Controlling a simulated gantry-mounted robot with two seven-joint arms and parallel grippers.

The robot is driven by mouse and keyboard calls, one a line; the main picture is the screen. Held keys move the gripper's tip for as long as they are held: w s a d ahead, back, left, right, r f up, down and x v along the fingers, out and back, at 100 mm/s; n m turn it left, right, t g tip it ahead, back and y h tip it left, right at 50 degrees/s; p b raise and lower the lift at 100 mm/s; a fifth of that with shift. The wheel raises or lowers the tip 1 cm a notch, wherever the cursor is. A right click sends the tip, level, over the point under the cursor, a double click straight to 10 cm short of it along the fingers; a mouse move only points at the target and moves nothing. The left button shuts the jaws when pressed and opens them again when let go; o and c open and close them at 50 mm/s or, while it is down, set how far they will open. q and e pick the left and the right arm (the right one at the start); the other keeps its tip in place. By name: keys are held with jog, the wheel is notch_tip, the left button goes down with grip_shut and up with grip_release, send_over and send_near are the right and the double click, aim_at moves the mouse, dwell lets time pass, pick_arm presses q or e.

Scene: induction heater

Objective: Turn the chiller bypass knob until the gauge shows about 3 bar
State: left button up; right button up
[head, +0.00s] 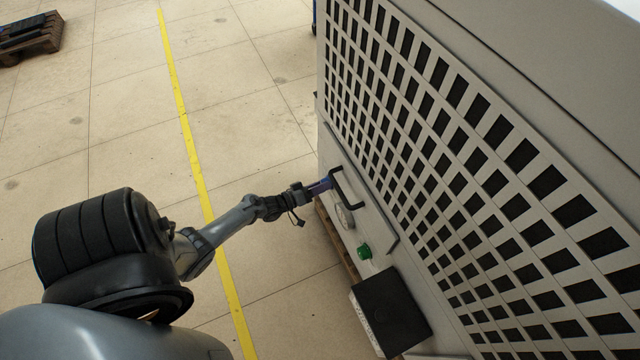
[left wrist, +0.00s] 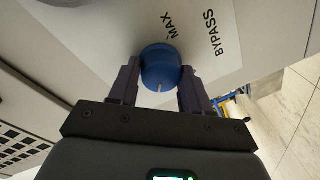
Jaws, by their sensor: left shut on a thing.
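The blue bypass knob (left wrist: 160,66) sits on a pale label plate (left wrist: 205,30) printed MAX and BYPASS in the left wrist view. A short white mark shows on the knob's lower edge. My left gripper (left wrist: 160,74) is shut on the knob, with one dark finger on each side of it. In the head view my left gripper (head: 324,184) reaches the front of the grey chiller cabinet (head: 410,260); the knob is hidden there. A round, pale gauge (head: 345,216) is just below the gripper, too small and oblique to read. My right gripper is out of view.
A black handle (head: 348,190) juts from the cabinet close to my left gripper. A green knob or fitting (head: 364,251) and a black box (head: 392,308) are lower on the same front. Open tiled floor with a yellow line (head: 190,140) lies to the left.

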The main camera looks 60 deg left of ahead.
pick_arm(q)
jog(key=shift+a+n+h+p, duration=0.1)
jog(key=shift+n+h+p, duration=0.25)
jog(key=shift+n, duration=2.3)
jog(key=shift+a+n+h+p, duration=0.15)
jog(key=shift+n+p, duration=0.25)
jog(key=shift+n, duration=2.25)
jog(key=shift+d, duration=0.1)
jog(key=o, duration=0.8)
jog(key=shift+c, duration=0.2)
jog(key=o, duration=0.3)
jog(key=shift+w, duration=0.1)
